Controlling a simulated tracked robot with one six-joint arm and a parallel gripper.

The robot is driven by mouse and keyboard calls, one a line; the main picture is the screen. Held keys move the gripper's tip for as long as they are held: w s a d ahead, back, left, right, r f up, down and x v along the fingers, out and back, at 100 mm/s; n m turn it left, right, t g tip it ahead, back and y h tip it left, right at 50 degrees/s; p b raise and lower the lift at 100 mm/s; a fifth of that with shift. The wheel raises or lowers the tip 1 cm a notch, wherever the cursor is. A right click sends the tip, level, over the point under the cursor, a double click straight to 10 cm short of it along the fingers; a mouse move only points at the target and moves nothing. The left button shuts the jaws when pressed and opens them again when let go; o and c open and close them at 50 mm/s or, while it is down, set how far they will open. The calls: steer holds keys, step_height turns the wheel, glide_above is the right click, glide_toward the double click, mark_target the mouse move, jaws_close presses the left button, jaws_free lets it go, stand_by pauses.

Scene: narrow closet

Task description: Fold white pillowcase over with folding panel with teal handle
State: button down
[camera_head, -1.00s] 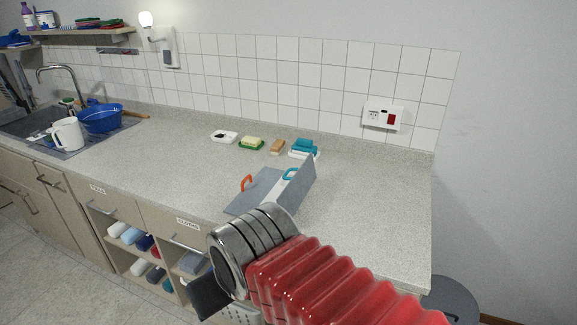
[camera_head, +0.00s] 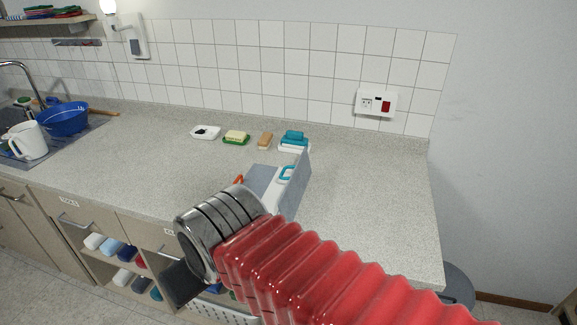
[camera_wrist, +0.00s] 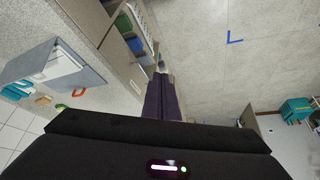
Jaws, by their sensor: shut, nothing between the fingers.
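The folding board (camera_head: 262,178) stands on the counter with grey panels. One grey panel (camera_head: 299,182) is raised at its right side. The teal handle (camera_head: 287,173) is beside the raised panel, and an orange handle (camera_head: 238,180) is at the left. A pale white strip, seemingly the white pillowcase (camera_head: 283,196), lies on the board, partly hidden by my arm. In the wrist view the board shows at upper left with the white cloth (camera_wrist: 52,66) on it. My gripper (camera_wrist: 163,82) is shut and empty, in front of the counter and apart from the board.
A soap dish with a teal sponge (camera_head: 294,136), a brown sponge (camera_head: 265,141), a green dish (camera_head: 236,138) and a white dish (camera_head: 206,132) line the back. Open shelves with rolled cloths (camera_head: 125,245) are below. The counter right of the board is clear.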

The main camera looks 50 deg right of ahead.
mark_target(284, 172)
steer(key=shift+w, duration=0.1)
steer(key=w+d+r+m+g+y, duration=0.1)
steer(key=w+d+r+m, duration=0.3)
steer(key=d, duration=0.6)
steer(key=w+d+r+m+y, duration=0.1)
steer(key=w+d+m, duration=0.3)
steer(key=w+d, duration=0.4)
steer(key=s+d+m+t+y, duration=0.1)
steer(key=s+d+m, duration=0.1)
steer(key=d, duration=1.1)
steer(key=s+d+m+t, duration=0.2)
steer(key=d, duration=1.1)
steer(key=shift+d+m+y, duration=0.3)
steer(key=shift+y, duration=0.1)
steer(key=shift+a, duration=0.1)
steer(key=x, duration=1.3)
steer(key=shift+w+f, duration=0.2)
steer(key=shift+w, duration=0.1)
